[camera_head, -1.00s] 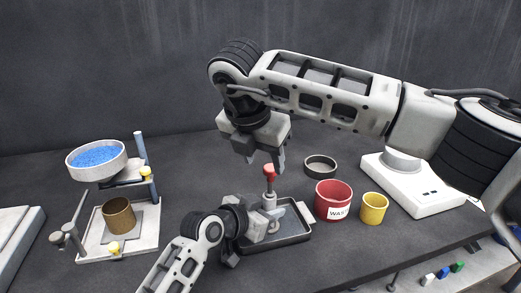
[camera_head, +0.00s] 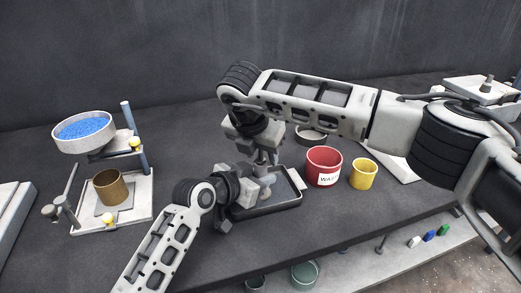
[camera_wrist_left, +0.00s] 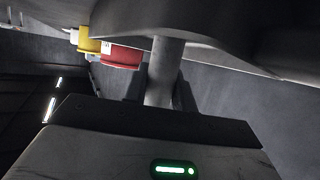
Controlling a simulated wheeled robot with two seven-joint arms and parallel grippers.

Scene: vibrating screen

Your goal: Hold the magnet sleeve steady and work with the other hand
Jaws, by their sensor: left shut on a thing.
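The magnet sleeve, a slim grey upright tube, stands over the dark tray (camera_head: 270,208) in the head view. It also shows in the left wrist view as a grey cylinder (camera_wrist_left: 164,75). My left gripper (camera_head: 264,184) is shut on the sleeve from the left, low over the tray. My right gripper (camera_head: 265,148) points down from above, right at the top of the sleeve. The red knob on top is hidden behind the right gripper, so I cannot tell if its fingers are shut on it.
A red waste tub (camera_head: 323,168) and a yellow cup (camera_head: 363,174) stand right of the tray. A dark round dish (camera_head: 311,135) is behind, partly covered by my right arm. At left, a stand holds a pan of blue grains (camera_head: 84,130) above a brown cup (camera_head: 112,187).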

